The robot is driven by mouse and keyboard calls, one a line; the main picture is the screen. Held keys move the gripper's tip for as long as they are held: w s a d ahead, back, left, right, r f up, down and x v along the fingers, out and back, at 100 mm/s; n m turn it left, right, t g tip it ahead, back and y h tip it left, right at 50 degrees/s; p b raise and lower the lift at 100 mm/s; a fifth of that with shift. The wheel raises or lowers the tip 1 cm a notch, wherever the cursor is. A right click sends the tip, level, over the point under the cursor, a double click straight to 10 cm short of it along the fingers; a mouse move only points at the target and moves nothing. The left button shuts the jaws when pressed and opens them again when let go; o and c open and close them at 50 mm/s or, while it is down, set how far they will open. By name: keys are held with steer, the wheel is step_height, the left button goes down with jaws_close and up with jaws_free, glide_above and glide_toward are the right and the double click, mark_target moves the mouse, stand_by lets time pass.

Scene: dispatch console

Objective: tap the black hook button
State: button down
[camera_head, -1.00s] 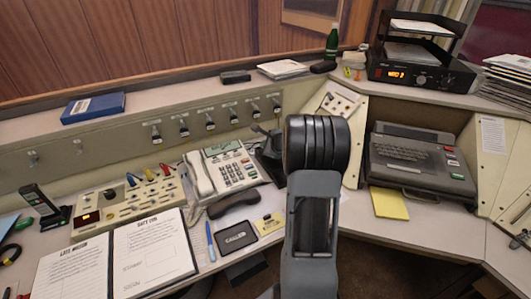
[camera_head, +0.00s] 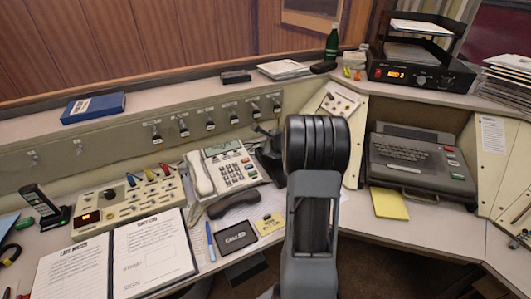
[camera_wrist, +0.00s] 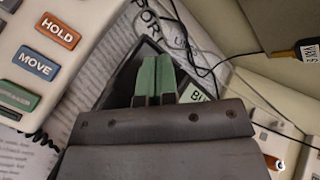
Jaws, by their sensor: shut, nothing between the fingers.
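My gripper (camera_wrist: 154,78) is shut and empty in the wrist view, its two green fingertips side by side. The fingertips are over a black-edged item (camera_wrist: 127,78) with a light green label partly hidden by the gripper. I cannot tell whether they touch it. The black hook button is not clearly visible; the gripper may be covering it. The white desk phone (camera_wrist: 48,50), with HOLD and MOVE buttons, is to the left of the fingertips. The phone also shows in the head view (camera_head: 222,172), with a dark upright shape (camera_head: 270,158) to its right that I cannot identify.
A black handset (camera_head: 232,205) lies before the phone. An open log binder (camera_head: 150,255) and a switch box (camera_head: 130,205) are to the left. A grey keyboard terminal (camera_head: 418,165) is at right. A dark cable (camera_wrist: 205,68) lies near my fingertips.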

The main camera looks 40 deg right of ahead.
steer(key=shift+w+f+b, duration=0.15)
steer(key=shift+f+b, duration=0.75)
steer(key=shift+b, duration=0.15)
stand_by(0.8)
steer(key=shift+f+b, duration=0.3)
steer(key=shift+f, duration=0.15)
stand_by(0.6)
steer(key=shift+r, duration=0.2)
steer(key=shift+r+p, duration=0.6)
steer(key=shift+r, duration=0.4)
steer(key=shift+s+r+p, duration=0.25)
steer(key=shift+r+p, duration=0.7)
steer(key=shift+r, duration=0.25)
steer(key=shift+s+r+p, duration=0.25)
steer(key=shift+r+p, duration=0.65)
steer(key=shift+r, duration=0.3)
